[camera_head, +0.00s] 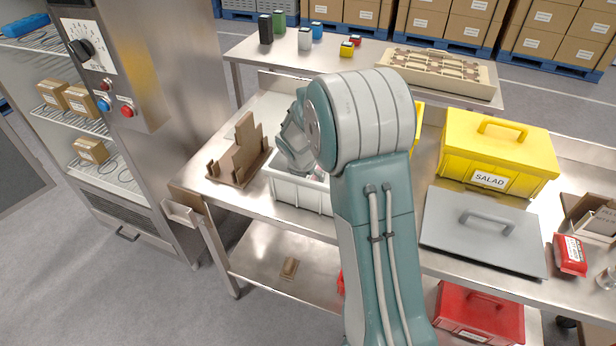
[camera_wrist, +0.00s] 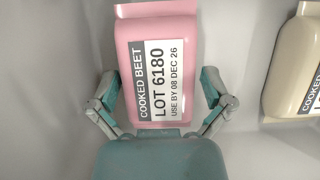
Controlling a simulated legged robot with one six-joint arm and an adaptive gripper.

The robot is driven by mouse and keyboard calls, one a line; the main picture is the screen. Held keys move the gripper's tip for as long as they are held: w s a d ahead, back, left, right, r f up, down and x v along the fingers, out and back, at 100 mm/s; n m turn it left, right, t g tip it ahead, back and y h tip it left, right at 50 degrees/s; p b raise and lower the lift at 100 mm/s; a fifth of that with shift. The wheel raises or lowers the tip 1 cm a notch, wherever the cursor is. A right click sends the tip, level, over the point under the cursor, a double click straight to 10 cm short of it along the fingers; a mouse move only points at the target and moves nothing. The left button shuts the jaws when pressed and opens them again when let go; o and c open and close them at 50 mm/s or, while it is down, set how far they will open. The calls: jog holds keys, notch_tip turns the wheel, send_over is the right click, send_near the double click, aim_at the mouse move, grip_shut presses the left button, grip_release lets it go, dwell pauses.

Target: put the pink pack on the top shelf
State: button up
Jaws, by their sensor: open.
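The pink pack (camera_wrist: 160,22) lies label up on a pale surface in the wrist view. Its label reads COOKED BEET, LOT 6180. My gripper (camera_wrist: 159,88) is open, with one finger on each side of the pack's lower part; I cannot tell whether they touch it. In the head view, my arm reaches over a white crate (camera_head: 302,196) on the steel table, and my arm hides most of the crate's inside; the pink pack does not show clearly there. The top shelf (camera_head: 52,43) of the steel cabinet at left holds a blue item (camera_head: 24,25).
A cream pack (camera_wrist: 296,70) lies right of the pink one. Brown cartons (camera_head: 78,98) stand on lower cabinet shelves. A brown stepped holder (camera_head: 240,158) is left of the crate. A yellow SALAD box (camera_head: 497,150) and grey lid (camera_head: 480,235) are at right.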

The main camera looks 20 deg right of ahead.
jog(key=shift+a, duration=0.25)
jog(key=c, duration=1.1)
